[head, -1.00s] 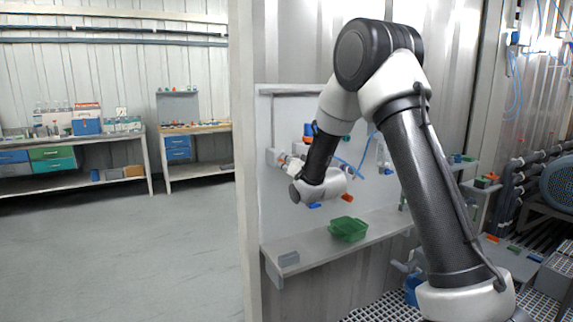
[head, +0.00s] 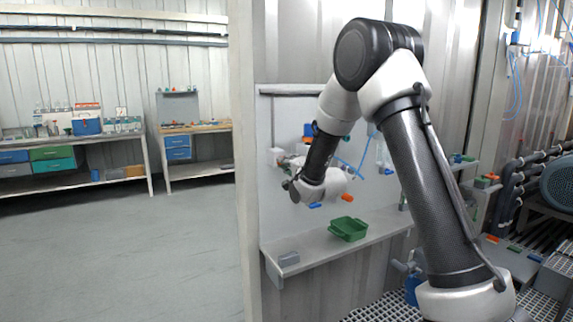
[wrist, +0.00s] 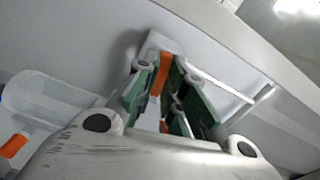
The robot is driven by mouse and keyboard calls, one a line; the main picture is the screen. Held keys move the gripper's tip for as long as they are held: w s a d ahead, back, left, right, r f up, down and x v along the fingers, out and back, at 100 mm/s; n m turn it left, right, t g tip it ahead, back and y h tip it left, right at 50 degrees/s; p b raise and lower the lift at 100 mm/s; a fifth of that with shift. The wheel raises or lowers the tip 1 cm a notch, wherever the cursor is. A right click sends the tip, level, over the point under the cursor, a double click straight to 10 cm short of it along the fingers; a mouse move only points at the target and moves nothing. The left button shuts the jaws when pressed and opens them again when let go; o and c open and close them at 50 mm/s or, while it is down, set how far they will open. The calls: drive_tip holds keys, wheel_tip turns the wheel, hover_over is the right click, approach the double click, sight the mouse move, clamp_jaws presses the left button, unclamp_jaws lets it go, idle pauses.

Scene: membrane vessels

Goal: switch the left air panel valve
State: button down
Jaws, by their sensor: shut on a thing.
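The air panel (head: 290,215) is the pale upright board in the head view, behind my arm. A light-grey valve block (head: 276,156) shows near its left edge. In the wrist view, an orange valve handle (wrist: 157,76) lies between the green pads of my gripper (wrist: 164,88). My gripper is shut on this handle. The handle runs up to a pale block on the panel. In the head view, my gripper (head: 288,165) is small, partly hidden by my wrist, and close to the panel's left side; the handle cannot be made out there.
A second orange handle (wrist: 14,146) shows at the wrist view's lower left. A blue handle (head: 315,205) and an orange one (head: 347,198) hang below my wrist. A green basket (head: 348,229) and a grey block (head: 289,259) rest on the shelf (head: 310,252) underneath.

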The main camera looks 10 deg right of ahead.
drive_tip(key=shift+m, duration=1.1)
drive_tip(key=c, duration=1.5)
unclamp_jaws()
drive_tip(key=shift+s, duration=0.1)
drive_tip(key=v, duration=1.1)
drive_tip(key=shift+s+d, duration=0.2)
drive_tip(key=shift+s, duration=0.2)
